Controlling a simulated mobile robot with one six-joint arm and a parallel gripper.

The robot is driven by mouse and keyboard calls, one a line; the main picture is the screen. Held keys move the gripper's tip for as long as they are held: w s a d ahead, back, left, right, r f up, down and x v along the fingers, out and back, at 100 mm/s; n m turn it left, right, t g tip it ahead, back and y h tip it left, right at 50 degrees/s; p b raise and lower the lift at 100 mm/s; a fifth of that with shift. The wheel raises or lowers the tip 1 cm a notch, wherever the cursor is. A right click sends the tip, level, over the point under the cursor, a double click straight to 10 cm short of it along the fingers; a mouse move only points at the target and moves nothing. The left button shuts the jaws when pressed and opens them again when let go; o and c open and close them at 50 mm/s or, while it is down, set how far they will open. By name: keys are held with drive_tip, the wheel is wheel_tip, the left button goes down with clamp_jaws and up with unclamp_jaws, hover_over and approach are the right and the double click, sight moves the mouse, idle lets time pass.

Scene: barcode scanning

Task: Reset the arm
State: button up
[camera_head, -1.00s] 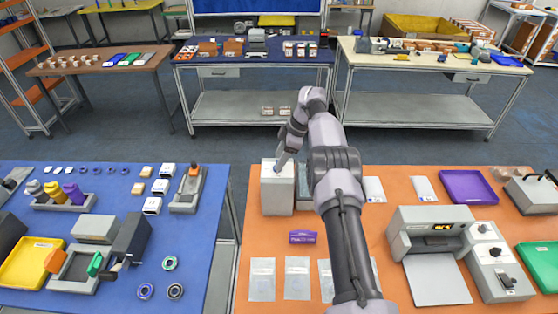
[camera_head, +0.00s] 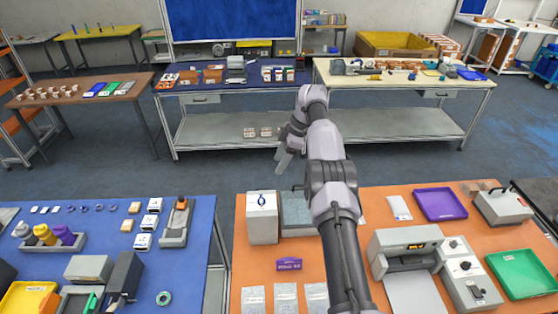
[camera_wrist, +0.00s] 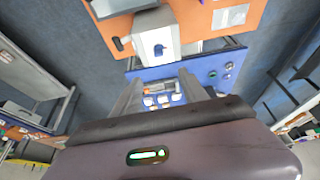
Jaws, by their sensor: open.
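My gripper (camera_head: 284,158) is at the end of my raised arm, beyond the far edge of the orange table (camera_head: 348,232) and over the floor gap. Its fingers show apart in the wrist view (camera_wrist: 160,78), with nothing seen between them. The box also shows in the wrist view (camera_wrist: 150,32), apart from the fingers.
A blue table (camera_head: 195,262) with trays and parts lies left. A grey device (camera_head: 385,255), purple tray (camera_head: 440,204) and green tray (camera_head: 524,273) are on the orange table. Farther workbenches (camera_head: 240,103) stand at the back, with clear floor before them.

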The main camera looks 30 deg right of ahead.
drive_tip(key=s+a+r+m+t+b, duration=0.15)
drive_tip(key=a+r+m+b, duration=0.35)
drive_tip(key=a+b, duration=0.5)
drive_tip(key=s+a+m+h+b, duration=0.2)
drive_tip(key=s+a+m+b, duration=0.4)
drive_tip(key=s+b, duration=0.75)
drive_tip(key=s+a+f+m+t+b, duration=0.1)
drive_tip(key=s+a+f+m+b, duration=0.1)
drive_tip(key=s+f+b, duration=0.2)
drive_tip(key=s+a+f+m+b, duration=0.2)
drive_tip(key=s+a+f+b, duration=0.1)
drive_tip(key=s+f, duration=0.7)
drive_tip(key=s+a+f+m+t+b, duration=0.1)
drive_tip(key=s+a+f+m+b, duration=0.2)
drive_tip(key=s, duration=0.8)
wheel_tip(320, 180, down, 4)
drive_tip(key=shift+a+r+t+b, duration=0.1)
drive_tip(key=shift+a+t+b, duration=0.2)
drive_tip(key=shift+b, duration=0.85)
